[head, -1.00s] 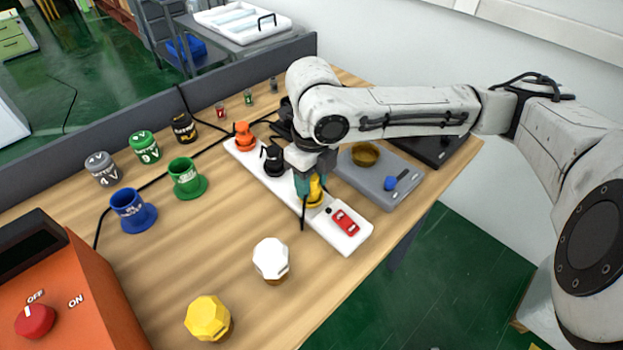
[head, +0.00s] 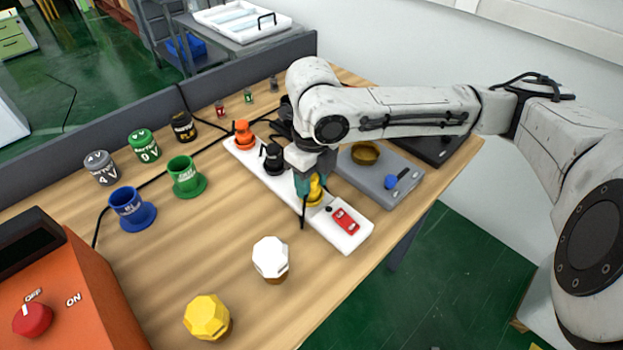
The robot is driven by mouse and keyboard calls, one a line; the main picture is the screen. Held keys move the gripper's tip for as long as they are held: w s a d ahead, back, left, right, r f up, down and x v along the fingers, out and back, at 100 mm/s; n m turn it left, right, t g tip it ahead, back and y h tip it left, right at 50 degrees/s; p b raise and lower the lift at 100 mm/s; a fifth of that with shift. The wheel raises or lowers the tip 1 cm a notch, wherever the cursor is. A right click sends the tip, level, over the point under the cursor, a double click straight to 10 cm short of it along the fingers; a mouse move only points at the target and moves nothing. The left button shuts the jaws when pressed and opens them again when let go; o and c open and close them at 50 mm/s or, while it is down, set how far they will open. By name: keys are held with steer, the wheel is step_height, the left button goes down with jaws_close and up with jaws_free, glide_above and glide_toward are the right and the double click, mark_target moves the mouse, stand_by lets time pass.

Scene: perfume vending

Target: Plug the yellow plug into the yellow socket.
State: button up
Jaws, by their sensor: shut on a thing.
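The yellow plug (head: 315,190) is between the fingers of my gripper (head: 312,182), which is shut on it. The plug is at the white power strip (head: 282,192), over the spot between the black plug and the red switch. A dark cord hangs down beside it. The yellow socket is hidden under the plug and gripper, so I cannot tell whether the plug is fully seated. On the same strip are an orange plug (head: 243,134), a black plug (head: 272,158) and a red switch (head: 346,221).
A grey scale-like tray (head: 393,201) with a brown bowl (head: 366,153) lies right of the strip. Blue and green cups, several batteries, and white and yellow faceted bottles (head: 207,317) stand left and in front. An orange box (head: 75,290) with a red knob is at the lower left.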

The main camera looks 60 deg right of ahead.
steer(key=o, duration=1.7)
steer(key=shift+r, duration=0.1)
steer(key=shift+r+p, duration=2.85)
steer(key=shift+r, duration=0.6)
steer(key=shift+c, duration=0.2)
jaws_close()
